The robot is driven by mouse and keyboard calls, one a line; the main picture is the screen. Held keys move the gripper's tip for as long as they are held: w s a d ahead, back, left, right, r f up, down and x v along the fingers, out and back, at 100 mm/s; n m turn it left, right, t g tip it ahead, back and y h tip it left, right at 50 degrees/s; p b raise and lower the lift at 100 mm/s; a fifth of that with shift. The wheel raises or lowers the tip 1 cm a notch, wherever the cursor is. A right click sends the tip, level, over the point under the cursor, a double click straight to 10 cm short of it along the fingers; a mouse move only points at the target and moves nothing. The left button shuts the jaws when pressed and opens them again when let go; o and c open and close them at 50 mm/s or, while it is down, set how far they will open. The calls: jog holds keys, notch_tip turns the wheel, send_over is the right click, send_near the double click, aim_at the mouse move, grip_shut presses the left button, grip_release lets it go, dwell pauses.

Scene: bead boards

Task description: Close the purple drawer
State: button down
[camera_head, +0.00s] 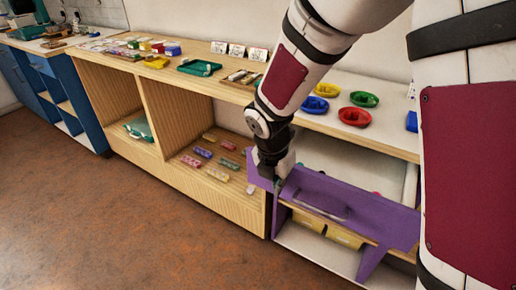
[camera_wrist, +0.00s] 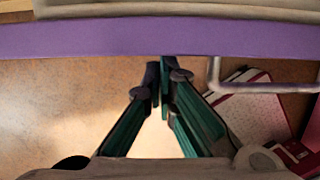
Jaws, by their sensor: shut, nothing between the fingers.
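The purple drawer (camera_head: 368,214) sticks out from the lower shelf unit on the right in the head view, standing open. Its front has a bar handle, which also shows as a grey bar (camera_wrist: 214,76) in the wrist view. My gripper (camera_head: 279,178) is at the left end of the drawer front, at its upper edge. In the wrist view the purple front (camera_wrist: 110,38) runs across the top, and my gripper's fingertips (camera_wrist: 160,68) meet just at its lower edge. The fingers are shut and empty. Whether they touch the front I cannot tell.
Yellow bins (camera_head: 343,237) stand on the shelf under the drawer. Coloured bowls (camera_head: 354,117) sit on the top above it. Small coloured blocks (camera_head: 203,153) lie in the open compartment to the left. The brown floor (camera_head: 120,215) in front is clear.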

jog(key=p, duration=0.4)
send_over(303, 162)
jog(key=shift+a, duration=0.1)
jog(key=shift+r, duration=0.1)
